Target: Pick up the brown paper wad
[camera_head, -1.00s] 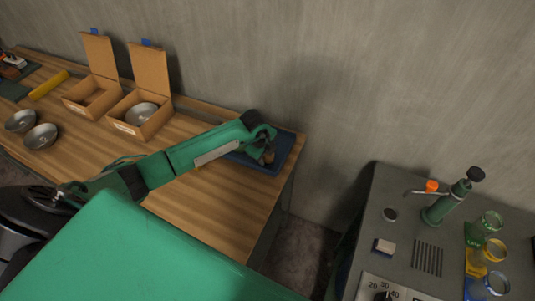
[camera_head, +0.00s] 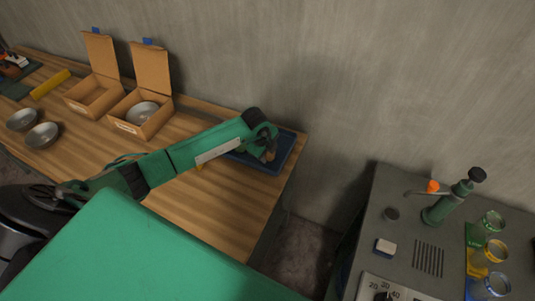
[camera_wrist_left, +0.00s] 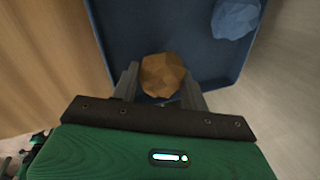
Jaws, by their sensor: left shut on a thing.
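The brown paper wad (camera_wrist_left: 163,75) is a crumpled lump between the two fingers of my left gripper (camera_wrist_left: 160,84) in the left wrist view. The gripper is shut on it, over the blue tray (camera_wrist_left: 120,35). In the head view my left gripper (camera_head: 268,152) is at the tray (camera_head: 284,157) at the right end of the wooden table, and the wad (camera_head: 270,156) shows only as a small brown patch there. I cannot tell whether the wad touches the tray floor. My right gripper is not in view.
A blue crumpled wad (camera_wrist_left: 236,18) lies in the tray's far right corner. Two open cardboard boxes (camera_head: 92,97) (camera_head: 128,127), one holding a metal bowl (camera_head: 143,112), and two more bowls (camera_head: 22,119) (camera_head: 42,135) stand left. A grey bench (camera_head: 405,235) is at right.

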